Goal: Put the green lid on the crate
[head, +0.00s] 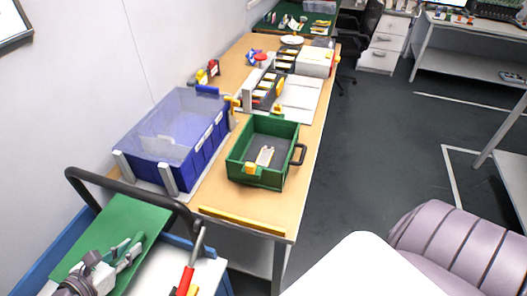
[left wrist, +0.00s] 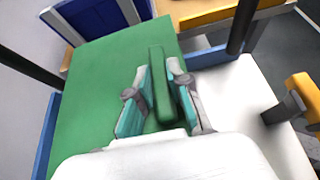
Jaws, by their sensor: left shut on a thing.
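The flat green lid (head: 118,228) is at the blue-edged cart at the lower left, below the dark push bar. My left gripper (head: 128,252) is over the lid. In the left wrist view, its teal-padded fingers (left wrist: 158,98) are shut on the raised green rib of the lid (left wrist: 95,75). Whether the lid rests on the cart or is lifted a little is hard to tell. The green crate (head: 238,172) stands open on the wooden table, with a dark handle on its right side and a pale pouch cell (head: 265,156) inside. My right gripper is out of view.
A blue bin (head: 163,173) with a translucent top stands left of the crate. A yellow strip (head: 242,219) lies along the table's near edge. The cart's dark push bar (head: 128,190) rises between lid and table. Racks and white boxes stand behind the crate.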

